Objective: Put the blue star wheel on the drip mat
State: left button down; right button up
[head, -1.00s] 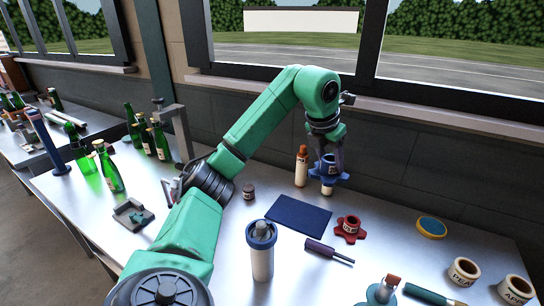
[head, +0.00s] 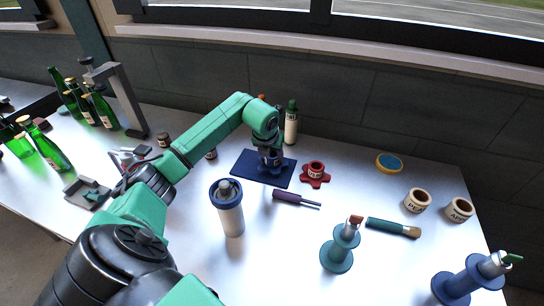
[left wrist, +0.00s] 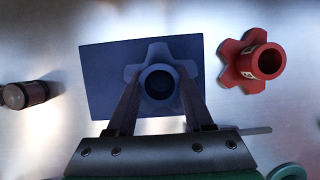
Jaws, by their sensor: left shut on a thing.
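The blue star wheel (head: 271,157) is between the fingers of my left gripper (head: 270,150), over the dark blue drip mat (head: 245,166). In the left wrist view the wheel (left wrist: 158,55) shows its round hub and star points, with the gripper's fingers (left wrist: 157,92) shut on the hub from both sides. The mat (left wrist: 103,78) lies beneath it, and the wheel is within the mat's outline, towards its right part. It is low over the mat; I cannot tell whether it touches. My right gripper is not in view.
A red star wheel (head: 315,174) lies just right of the mat. A purple-handled tool (head: 288,197) lies in front of it. A white-and-blue canister (head: 228,207) stands nearer me. A bottle (head: 291,124) stands behind the mat.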

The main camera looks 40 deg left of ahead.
pick_arm(q)
jog(key=shift+f, duration=0.75)
jog(key=c, duration=0.7)
grip_release()
jog(key=shift+f, duration=0.15)
jog(key=o, duration=0.4)
